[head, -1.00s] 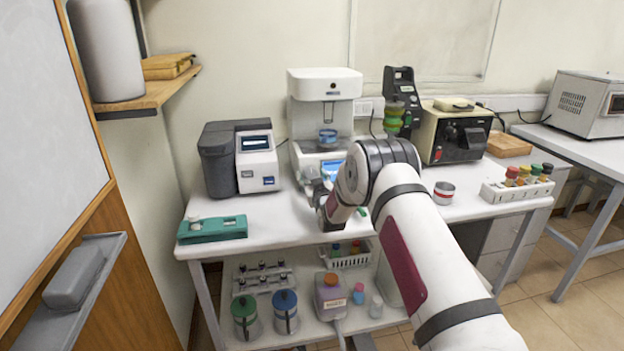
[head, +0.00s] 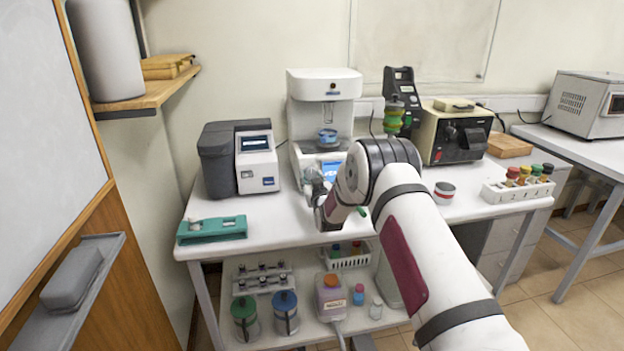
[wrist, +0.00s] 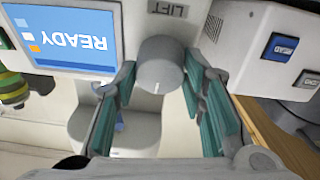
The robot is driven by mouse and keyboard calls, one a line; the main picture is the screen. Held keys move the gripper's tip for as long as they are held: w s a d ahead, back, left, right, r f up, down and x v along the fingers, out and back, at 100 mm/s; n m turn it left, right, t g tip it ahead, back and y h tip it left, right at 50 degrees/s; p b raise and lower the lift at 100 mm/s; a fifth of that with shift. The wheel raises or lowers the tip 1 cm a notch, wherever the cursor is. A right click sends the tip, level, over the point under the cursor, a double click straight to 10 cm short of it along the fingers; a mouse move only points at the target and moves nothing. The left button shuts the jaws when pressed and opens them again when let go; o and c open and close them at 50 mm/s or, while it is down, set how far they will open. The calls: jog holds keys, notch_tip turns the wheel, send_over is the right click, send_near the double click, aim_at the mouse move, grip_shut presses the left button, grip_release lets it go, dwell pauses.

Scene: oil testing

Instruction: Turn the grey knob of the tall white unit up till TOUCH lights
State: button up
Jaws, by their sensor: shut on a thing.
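The tall white unit (head: 325,88) stands at the back of the white bench. Its grey round knob (wrist: 160,64) shows in the wrist view, below a LIFT label and beside the unit's blue screen (wrist: 68,36). The screen reads READY, upside down in this view. A pale mark shows on the knob's edge. My gripper (wrist: 160,78) is shut on the knob, with one teal-padded finger on either side. In the head view my gripper (head: 317,184) is at the unit's lower front, and my arm hides the knob. A blue cup (head: 328,136) sits inside the unit.
A grey-and-white instrument (head: 257,160) stands left of the unit. A teal tray (head: 212,229) lies at the bench's front left. A small tin (head: 444,192) and a rack of capped bottles (head: 516,191) are to the right. The front left bench top has free room.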

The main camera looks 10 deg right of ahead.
jog(key=m, duration=0.2)
jog(key=m+h+b, duration=0.1)
jog(key=m, duration=0.1)
jog(key=shift+w+a+m+h, duration=0.1)
jog(key=shift+m+h, duration=0.2)
jog(key=shift+m, duration=0.1)
jog(key=m+h+b, duration=0.1)
jog(key=m, duration=0.3)
jog(key=shift+g+b, duration=0.3)
jog(key=shift+g, duration=0.1)
jog(key=m+g+h+b, duration=0.1)
jog(key=m+b, duration=0.1)
jog(key=m, duration=0.5)
jog(key=shift+r, duration=0.2)
jog(key=m+g+b, duration=0.1)
jog(key=m, duration=0.3)
jog(key=shift+r+g, duration=0.1)
jog(key=shift+g, duration=0.2)
jog(key=m+b, duration=0.1)
jog(key=m, duration=0.2)
jog(key=shift+m+g, duration=0.3)
jog(key=shift+g, duration=0.1)
jog(key=m+g+y+b, duration=0.1)
jog(key=m, duration=0.4)
jog(key=shift+r+m+b, duration=0.1)
jog(key=shift+m+b, duration=0.2)
jog(key=shift+b, duration=0.05)
jog(key=o, duration=1.2)
jog(key=shift+c, duration=0.2)
